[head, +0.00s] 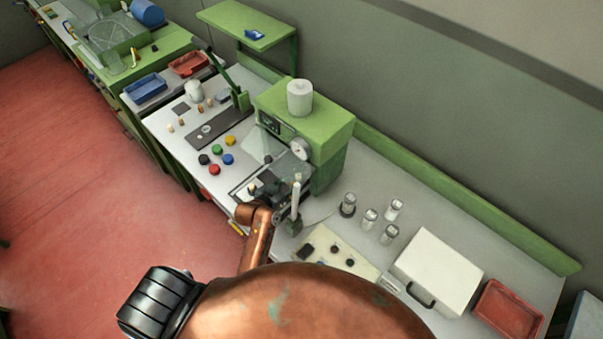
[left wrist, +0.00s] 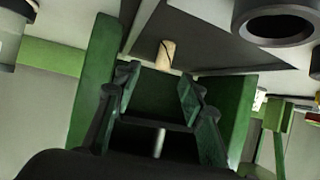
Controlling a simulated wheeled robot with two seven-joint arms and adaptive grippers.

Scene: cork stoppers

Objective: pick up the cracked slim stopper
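In the left wrist view, a slim, pale tan cork stopper (left wrist: 166,55) shows a dark curved crack line on its side. My left gripper (left wrist: 158,80) is open, with its fingers spread. The stopper appears just beyond the fingertips, roughly between them; I cannot tell whether they touch it. In the head view, my left gripper (head: 268,190) is at the base of the green press machine, and a small tan stopper (head: 252,188) shows beside it. My right gripper is not in view.
The green machine (head: 325,132) rises close behind the gripper. Coloured caps (head: 229,159) and several other stoppers (head: 181,121) lie to the left on the bench. Glass shakers (head: 370,218), a white box (head: 437,270) and a red tray (head: 507,310) stand to the right.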

